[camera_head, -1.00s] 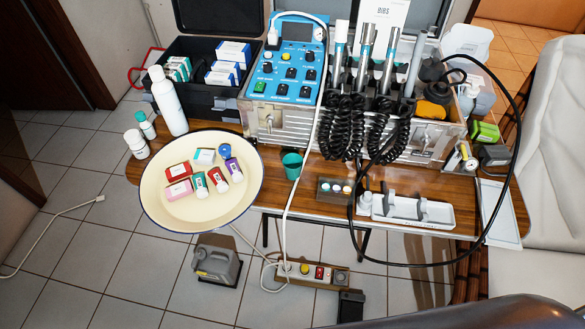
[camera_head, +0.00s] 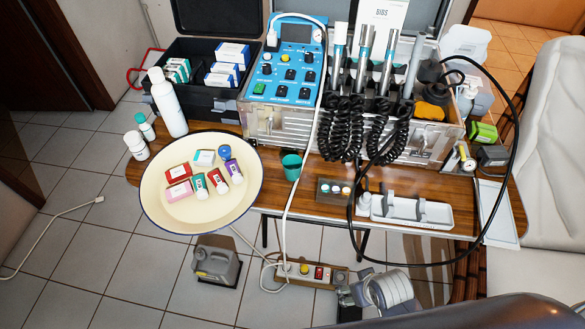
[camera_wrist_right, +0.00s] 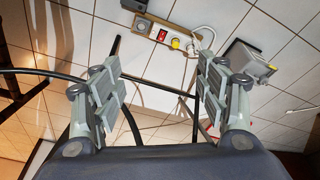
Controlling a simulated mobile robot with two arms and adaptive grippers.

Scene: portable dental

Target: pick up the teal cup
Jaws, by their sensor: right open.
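The small teal cup (camera_head: 291,167) stands upright on the wooden table (camera_head: 345,210), just right of the cream basin and in front of the blue control unit. My right gripper (camera_head: 375,294) is low at the bottom of the head view, in front of and below the table edge, well apart from the cup. In the right wrist view my right gripper (camera_wrist_right: 160,88) is open, with nothing between its fingers. The cup does not show in the wrist view. My left gripper is not in view.
The cream basin (camera_head: 165,213) holds several small boxes and bottles. A white cable (camera_head: 294,195) hangs close beside the cup. A white tray (camera_head: 425,222) and black hose lie to the right. A power strip (camera_head: 312,272) and grey jug (camera_head: 216,264) are on the floor.

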